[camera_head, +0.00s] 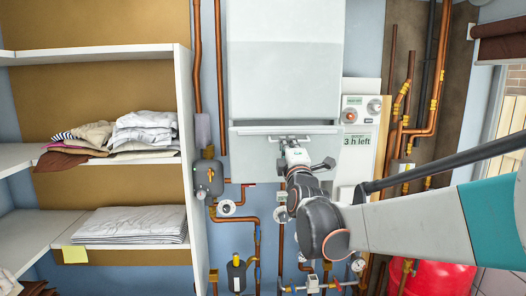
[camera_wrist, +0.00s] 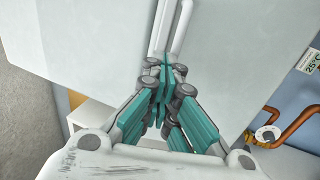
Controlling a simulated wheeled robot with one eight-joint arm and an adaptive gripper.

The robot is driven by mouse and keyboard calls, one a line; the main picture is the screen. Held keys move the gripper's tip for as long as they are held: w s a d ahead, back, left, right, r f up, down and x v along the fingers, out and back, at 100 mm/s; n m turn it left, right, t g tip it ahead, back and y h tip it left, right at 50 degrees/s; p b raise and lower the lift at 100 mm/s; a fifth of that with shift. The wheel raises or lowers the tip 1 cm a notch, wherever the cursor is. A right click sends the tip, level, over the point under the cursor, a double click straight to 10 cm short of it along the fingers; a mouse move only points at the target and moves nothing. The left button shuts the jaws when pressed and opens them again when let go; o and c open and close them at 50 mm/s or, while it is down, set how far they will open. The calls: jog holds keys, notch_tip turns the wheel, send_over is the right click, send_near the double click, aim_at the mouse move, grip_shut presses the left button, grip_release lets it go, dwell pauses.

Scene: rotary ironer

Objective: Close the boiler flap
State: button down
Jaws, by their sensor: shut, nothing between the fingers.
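The white boiler (camera_head: 285,70) hangs on the blue wall in the middle of the head view. Its flap (camera_head: 250,158) is the pale panel below the main body, with a dark line and a lip between them. How far the flap is tilted is hard to tell. A thin bar handle (camera_head: 303,136) runs along the flap's upper part. My gripper (camera_head: 289,146) is at the flap, just below the handle. In the wrist view my gripper (camera_wrist: 166,72) has its teal fingers together and empty, close to the white flap (camera_wrist: 90,50) and the handle bar (camera_wrist: 177,25). Actual contact is unclear.
A control panel (camera_head: 361,115) sits right of the flap. Copper pipes and valves (camera_head: 250,215) run below, and more pipes (camera_head: 430,110) stand right. Shelves with folded linen (camera_head: 130,225) are left. A red tank (camera_head: 440,277) is at lower right.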

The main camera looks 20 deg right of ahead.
aim_at(285, 130)
jog(key=w+r, duration=0.1)
jog(key=w, duration=0.1)
jog(key=shift+w+d+r, duration=0.3)
jog(key=shift+d+r, duration=0.05)
jog(key=shift+d, duration=0.05)
jog(key=shift+x, duration=0.9)
jog(key=shift+r, duration=0.1)
jog(key=shift+s, duration=0.15)
jog(key=v, duration=1.2)
jog(key=s+a+f+m+g+y+b, duration=0.25)
jog(key=a+f+b, duration=0.25)
jog(key=f, duration=0.5)
jog(key=s+a+f+m+g+y+b, duration=0.25)
jog(key=s+a+f+b, duration=0.2)
jog(key=f, duration=0.55)
jog(key=s+a+f+m+g+b, duration=0.1)
jog(key=s+f+m+g+b, duration=0.3)
jog(key=s+f, duration=0.5)
jog(key=s+a+f+m+g+b, duration=0.2)
jog(key=s+f+m+g+b, duration=0.2)
jog(key=s+f, duration=0.6)
notch_tip(285, 130, down, 7)
jog(key=m+b, duration=0.2)
jog(key=b, duration=0.1)
jog(key=shift+a, duration=0.2)
